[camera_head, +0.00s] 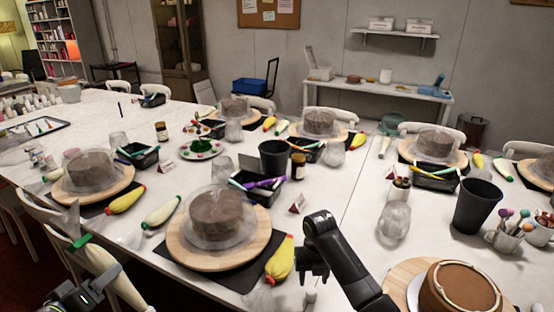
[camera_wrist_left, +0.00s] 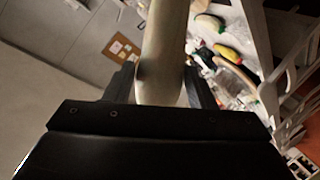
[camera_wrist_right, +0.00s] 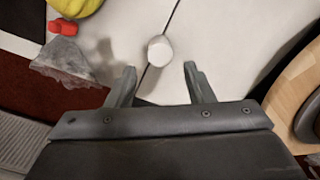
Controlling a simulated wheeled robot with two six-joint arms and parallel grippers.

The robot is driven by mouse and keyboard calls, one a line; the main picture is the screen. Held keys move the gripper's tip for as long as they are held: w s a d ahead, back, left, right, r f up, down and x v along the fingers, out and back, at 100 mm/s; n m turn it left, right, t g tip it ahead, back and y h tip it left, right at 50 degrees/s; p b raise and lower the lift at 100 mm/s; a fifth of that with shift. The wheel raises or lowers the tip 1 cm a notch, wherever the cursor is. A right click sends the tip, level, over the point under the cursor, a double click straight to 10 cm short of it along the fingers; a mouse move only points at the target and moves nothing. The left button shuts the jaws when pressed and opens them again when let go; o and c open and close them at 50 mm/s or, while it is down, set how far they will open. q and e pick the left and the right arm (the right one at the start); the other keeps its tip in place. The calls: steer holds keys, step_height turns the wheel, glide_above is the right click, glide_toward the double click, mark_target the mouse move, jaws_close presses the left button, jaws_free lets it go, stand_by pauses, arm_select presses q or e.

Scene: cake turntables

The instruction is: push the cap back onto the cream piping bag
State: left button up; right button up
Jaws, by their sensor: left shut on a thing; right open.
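The cream piping bag (camera_head: 108,264) is at the lower left of the head view, with a green band and clear, crumpled plastic at its upper end. My left gripper (camera_head: 82,297) is shut on the bag, whose pale body also rises between its fingers in the left wrist view (camera_wrist_left: 165,50). The bag's lower end is hidden. A small white cap (camera_wrist_right: 160,51) lies on the table just ahead of my right gripper (camera_wrist_right: 160,85), which is open and empty. The cap also shows in the head view (camera_head: 311,297), below and beside the right gripper (camera_head: 313,278).
A yellow piping bag (camera_head: 281,260) lies left of my right gripper, near a cake under a clear cover (camera_head: 215,215) on a wooden turntable (camera_head: 180,250). A brown cake (camera_head: 459,290) stands at the lower right. Black cups (camera_head: 478,207) and trays crowd the table behind.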

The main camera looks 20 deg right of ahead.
mark_target(312, 290)
step_height(312, 290, down, 6)
steer(key=b, duration=0.3)
steer(key=shift+f+b, duration=0.45)
steer(key=shift+f, duration=0.1)
arm_select(q)
step_height(312, 290, down, 5)
steer(key=shift+r, duration=0.2)
arm_select(e)
steer(key=c, duration=0.8)
arm_select(q)
step_height(312, 290, up, 16)
steer(key=p, duration=1.6)
steer(key=shift+r+p, duration=0.25)
steer(key=shift+p, duration=0.05)
arm_select(e)
step_height(312, 290, up, 15)
steer(key=shift+r, duration=0.1)
arm_select(q)
steer(key=shift+c, duration=0.3)
